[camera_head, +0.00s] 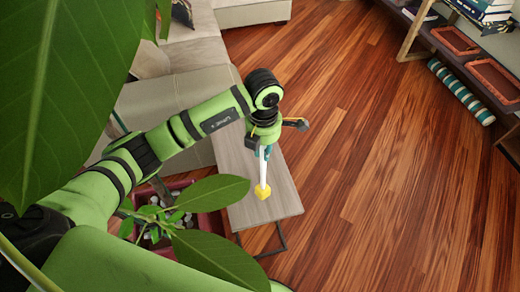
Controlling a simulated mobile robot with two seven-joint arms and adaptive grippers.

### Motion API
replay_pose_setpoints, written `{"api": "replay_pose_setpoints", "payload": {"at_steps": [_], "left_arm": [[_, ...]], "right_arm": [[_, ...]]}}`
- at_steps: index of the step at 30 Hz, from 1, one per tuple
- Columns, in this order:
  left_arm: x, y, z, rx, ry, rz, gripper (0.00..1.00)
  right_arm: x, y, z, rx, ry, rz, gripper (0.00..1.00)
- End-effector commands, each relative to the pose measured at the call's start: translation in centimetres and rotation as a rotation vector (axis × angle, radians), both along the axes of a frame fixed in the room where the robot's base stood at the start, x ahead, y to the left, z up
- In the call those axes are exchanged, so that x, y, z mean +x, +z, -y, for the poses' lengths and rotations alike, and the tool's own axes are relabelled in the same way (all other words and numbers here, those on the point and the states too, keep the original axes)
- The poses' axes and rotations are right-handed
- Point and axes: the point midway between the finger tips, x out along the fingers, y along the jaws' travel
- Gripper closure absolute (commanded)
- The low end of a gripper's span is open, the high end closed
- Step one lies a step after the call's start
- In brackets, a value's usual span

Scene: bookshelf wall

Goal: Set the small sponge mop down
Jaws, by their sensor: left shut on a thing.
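The small sponge mop (262,180) has a pale, thin handle and a yellow sponge head. It hangs upright, head down, from my left gripper (263,150) in the head view. My left gripper is shut on the upper part of the handle. The mop shows over the light wooden side table (282,200). I cannot tell whether the sponge head touches the tabletop. The far part of the table is hidden behind my left arm. My right gripper is not in view.
Large plant leaves (60,80) cover the left side, above a dark red planter (208,222). A beige sofa (190,55) stands behind the table. At the right are a shelf (472,75), books (487,8), reddish trays (494,80) and a striped roll (460,92). The wooden floor (360,170) between is clear.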

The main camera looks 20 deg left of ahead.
Motion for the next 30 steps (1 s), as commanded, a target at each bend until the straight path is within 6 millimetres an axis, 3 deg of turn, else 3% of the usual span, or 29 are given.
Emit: {"api": "replay_pose_setpoints", "payload": {"at_steps": [6,16,28,29,30], "left_arm": [[1.6,-1.1,-0.9,-0.002,-0.002,-0.001,1.0],[1.7,-4.9,-1.0,-0.002,0.0,-0.002,1.0],[1.7,-5.7,-1.0,-0.001,-0.002,0.001,1.0],[1.7,-5.6,-1.0,-0.001,-0.002,0.0,0.69],[1.7,-5.5,-1.0,-0.001,-0.002,0.0,0.57]], "right_arm": [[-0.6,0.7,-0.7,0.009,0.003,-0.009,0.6],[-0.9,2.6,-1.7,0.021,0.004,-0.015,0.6],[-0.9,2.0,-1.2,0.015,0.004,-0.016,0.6],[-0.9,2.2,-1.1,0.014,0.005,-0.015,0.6],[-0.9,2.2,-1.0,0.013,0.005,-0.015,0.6]]}}
